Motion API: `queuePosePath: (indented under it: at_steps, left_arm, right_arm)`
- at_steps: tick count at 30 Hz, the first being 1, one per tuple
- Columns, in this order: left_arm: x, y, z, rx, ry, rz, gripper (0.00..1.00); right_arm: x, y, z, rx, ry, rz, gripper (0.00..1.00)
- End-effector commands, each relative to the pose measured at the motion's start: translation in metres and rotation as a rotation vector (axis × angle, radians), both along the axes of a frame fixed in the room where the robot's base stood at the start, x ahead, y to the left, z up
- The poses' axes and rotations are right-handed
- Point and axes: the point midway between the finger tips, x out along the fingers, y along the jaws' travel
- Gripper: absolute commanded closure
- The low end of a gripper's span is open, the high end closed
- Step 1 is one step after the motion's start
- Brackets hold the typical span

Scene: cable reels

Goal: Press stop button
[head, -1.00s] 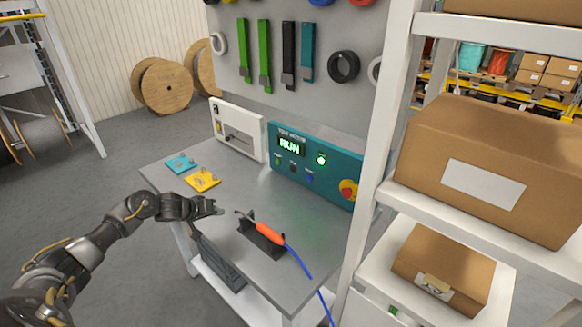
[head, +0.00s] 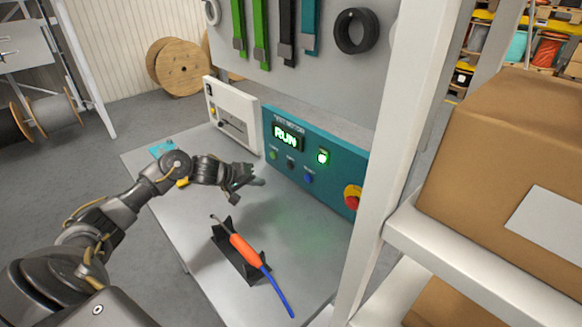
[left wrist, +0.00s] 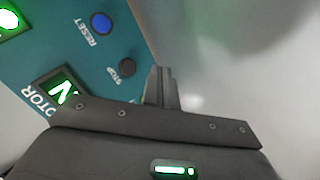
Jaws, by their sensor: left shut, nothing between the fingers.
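The teal control panel (head: 330,170) at the back of the workbench shows a lit RUN display (head: 287,137). Its dark stop button (head: 290,162) sits between a green button (head: 273,155) and the blue reset button (head: 308,178). In the left wrist view the stop button (left wrist: 127,67) carries the label STOP, with the blue reset button (left wrist: 101,23) above it. My left gripper (head: 261,182) is shut and empty, in front of the panel and a little below the stop button. Its closed fingers (left wrist: 162,74) appear just beside the button, apart from it. My right gripper is not in view.
A red knob on yellow (head: 352,196) is at the panel's right end. An orange-handled tool (head: 246,250) rests in a black stand on the bench below my gripper. A white shelf post (head: 385,150) stands close on the right. A white box (head: 232,115) adjoins the panel.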

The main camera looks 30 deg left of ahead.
Motion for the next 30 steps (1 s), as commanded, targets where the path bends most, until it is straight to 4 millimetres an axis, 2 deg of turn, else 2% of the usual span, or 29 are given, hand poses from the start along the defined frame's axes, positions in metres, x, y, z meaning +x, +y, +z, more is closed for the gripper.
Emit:
queuePosePath:
  at_steps: [4,7,12,21,24,30]
  left_arm:
    - [0.000,0.000,0.000,0.000,0.000,0.000,1.00]
    - [0.004,-0.002,-0.002,0.000,-0.001,0.000,1.00]
    - [0.022,-0.007,-0.003,-0.002,-0.004,-0.002,1.00]
    - [0.061,-0.021,-0.003,-0.001,-0.003,-0.005,1.00]
    - [0.071,-0.023,0.001,-0.003,0.000,-0.003,1.00]
    - [0.083,-0.027,0.001,-0.002,-0.001,-0.003,1.00]
  right_arm:
    - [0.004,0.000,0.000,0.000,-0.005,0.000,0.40]
    - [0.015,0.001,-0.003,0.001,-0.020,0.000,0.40]
    - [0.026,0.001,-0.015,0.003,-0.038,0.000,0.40]
    - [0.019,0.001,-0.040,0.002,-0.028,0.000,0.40]
    - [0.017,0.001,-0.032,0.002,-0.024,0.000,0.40]
    - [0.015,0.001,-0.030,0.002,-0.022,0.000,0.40]
